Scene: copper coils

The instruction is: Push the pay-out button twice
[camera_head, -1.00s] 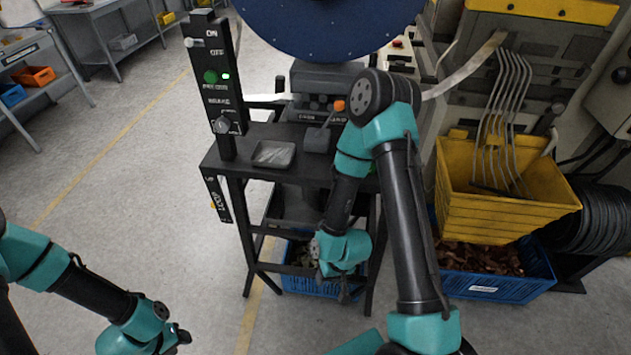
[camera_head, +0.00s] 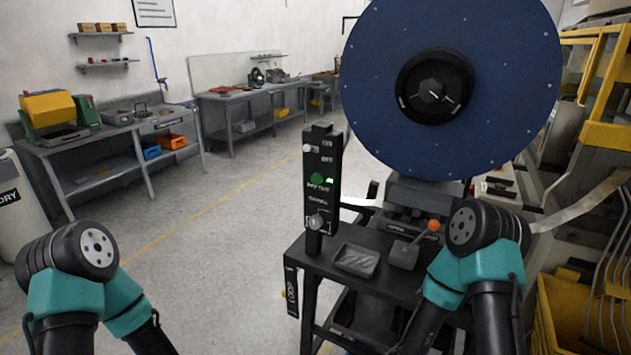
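The pay-out button is a green round button (camera_head: 317,180) on the upright black control panel (camera_head: 322,150), with a small lit green lamp just right of it and a PAY OUT label below. A white switch sits above it and a grey knob (camera_head: 317,222) below it. The panel stands at the left end of a small black machine table (camera_head: 375,262). Both my arms show at the lower left and lower right, apart from the button. Their grippers are below the picture's edge, so I cannot see their fingers.
A large blue reel (camera_head: 450,50) stands behind the table. A metal tray (camera_head: 356,260) and an orange-knobbed lever (camera_head: 433,226) are on the table. A yellow bin (camera_head: 572,315) is at the right. The floor left of the panel is clear; workbenches line the back wall.

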